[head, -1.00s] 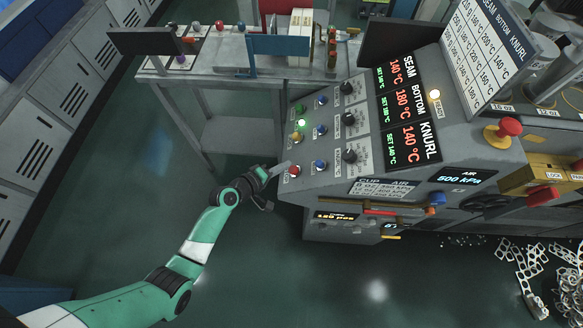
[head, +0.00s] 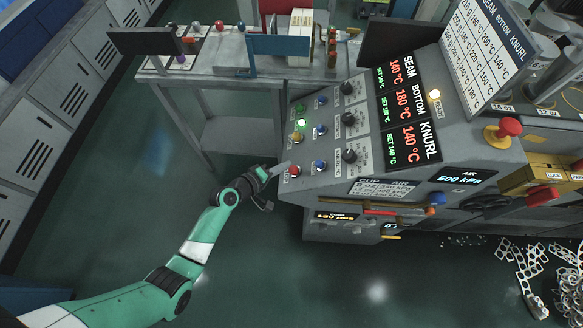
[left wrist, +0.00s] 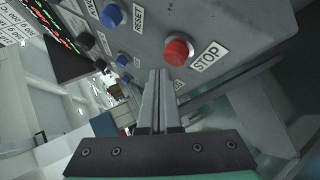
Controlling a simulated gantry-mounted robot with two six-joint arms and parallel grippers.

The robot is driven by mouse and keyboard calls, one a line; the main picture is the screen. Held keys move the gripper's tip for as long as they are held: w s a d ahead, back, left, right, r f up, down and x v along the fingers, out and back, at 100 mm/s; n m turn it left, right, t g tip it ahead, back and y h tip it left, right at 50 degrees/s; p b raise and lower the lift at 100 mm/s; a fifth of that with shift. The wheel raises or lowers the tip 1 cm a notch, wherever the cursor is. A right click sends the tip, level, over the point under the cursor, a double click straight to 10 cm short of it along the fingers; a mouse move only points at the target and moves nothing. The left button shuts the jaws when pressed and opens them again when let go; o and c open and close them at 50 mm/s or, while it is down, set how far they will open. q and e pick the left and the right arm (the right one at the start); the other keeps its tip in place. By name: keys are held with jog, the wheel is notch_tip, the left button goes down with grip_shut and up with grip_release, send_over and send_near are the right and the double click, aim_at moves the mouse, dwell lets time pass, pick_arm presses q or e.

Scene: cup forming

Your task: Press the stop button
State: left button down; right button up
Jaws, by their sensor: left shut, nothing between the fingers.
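The red stop button (head: 294,171) sits on the lower left of the grey control panel's sloped face (head: 312,180). In the left wrist view the red button (left wrist: 178,50) stands out on a collar, with the STOP label (left wrist: 208,56) beside it. My left gripper (head: 284,165) is at the panel's left edge, its fingertips close by the button. In the wrist view the shut, empty fingers (left wrist: 156,76) end just short of the button in the picture; I cannot tell whether they touch it. My right gripper is not in view.
A blue reset button (left wrist: 110,16) is near the stop button. Green, yellow and blue buttons and black knobs (head: 348,119) fill the panel. A larger red mushroom button (head: 509,127) is at the right. A grey workbench (head: 215,72) stands behind. The floor at left is clear.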

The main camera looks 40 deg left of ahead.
pick_arm(q)
jog(key=shift+f, duration=0.1)
jog(key=shift+w+d+f, duration=0.15)
jog(key=shift+d+f, duration=0.05)
jog(key=shift+f, duration=0.05)
dwell(0.3)
jog(key=shift+w+d+f+b, duration=0.15)
jog(key=shift+d+f+b, duration=0.1)
jog(key=shift+f+b, duration=0.25)
dwell(0.6)
jog(key=shift+r, duration=0.15)
jog(key=shift+s+a+r+p, duration=0.25)
jog(key=shift+a+r+p, duration=0.1)
jog(key=shift+r+p, duration=0.25)
jog(key=shift+a+r, duration=0.1)
jog(key=shift+s, duration=0.1)
jog(key=r+p, duration=0.1)
jog(key=s+a+r+p, duration=0.1)
jog(key=a+r+p, duration=0.1)
jog(key=r, duration=0.1)
jog(key=shift+s+a, duration=0.2)
jog(key=shift+s, duration=0.1)
